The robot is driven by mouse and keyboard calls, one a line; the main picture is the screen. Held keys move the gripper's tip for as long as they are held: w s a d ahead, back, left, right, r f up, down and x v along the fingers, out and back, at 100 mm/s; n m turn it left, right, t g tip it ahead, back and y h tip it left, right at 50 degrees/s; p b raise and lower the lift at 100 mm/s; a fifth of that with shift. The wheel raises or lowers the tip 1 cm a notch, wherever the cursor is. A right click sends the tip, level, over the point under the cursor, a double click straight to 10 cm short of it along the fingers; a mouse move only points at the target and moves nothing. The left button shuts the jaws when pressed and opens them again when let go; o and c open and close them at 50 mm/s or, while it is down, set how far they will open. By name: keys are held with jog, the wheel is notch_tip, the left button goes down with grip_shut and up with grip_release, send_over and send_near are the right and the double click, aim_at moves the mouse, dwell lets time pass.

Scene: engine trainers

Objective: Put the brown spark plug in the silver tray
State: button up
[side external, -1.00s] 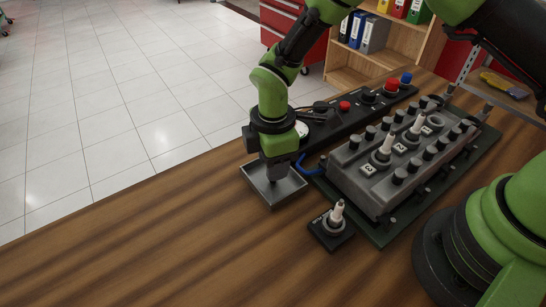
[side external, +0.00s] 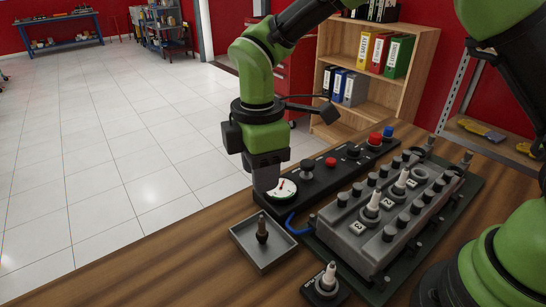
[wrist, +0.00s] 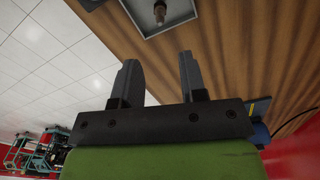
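The brown spark plug (side external: 262,229) stands roughly upright inside the silver tray (side external: 243,238), near its middle. In the wrist view the spark plug (wrist: 159,12) and part of the tray (wrist: 188,14) show at the top edge. My gripper (side external: 266,186) is above and behind the tray, apart from the plug. In the wrist view my gripper (wrist: 157,75) has its two fingers spread with nothing between them.
A grey engine block (side external: 372,222) with several white-tipped plugs stands right of the tray. A small black holder (side external: 325,289) with a white plug sits in front. A black panel (side external: 330,176) with a gauge and knobs runs behind. Bare wood lies left and front.

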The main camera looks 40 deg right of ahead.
jog(key=s+d+r+m+t+y, duration=0.1)
jog(key=s+d+r+m, duration=0.1)
jog(key=d+r+m, duration=0.45)
jog(key=s+d+r+m+t, duration=0.3)
jog(key=s+m, duration=0.3)
jog(key=s, duration=0.2)
jog(key=s+d+r+m+t+y, duration=0.1)
jog(key=s+d+r+m+t, duration=0.2)
jog(key=s+r+m, duration=0.3)
jog(key=shift+s+d+m, duration=0.15)
jog(key=shift+s+m, duration=0.2)
jog(key=shift+s, duration=0.75)
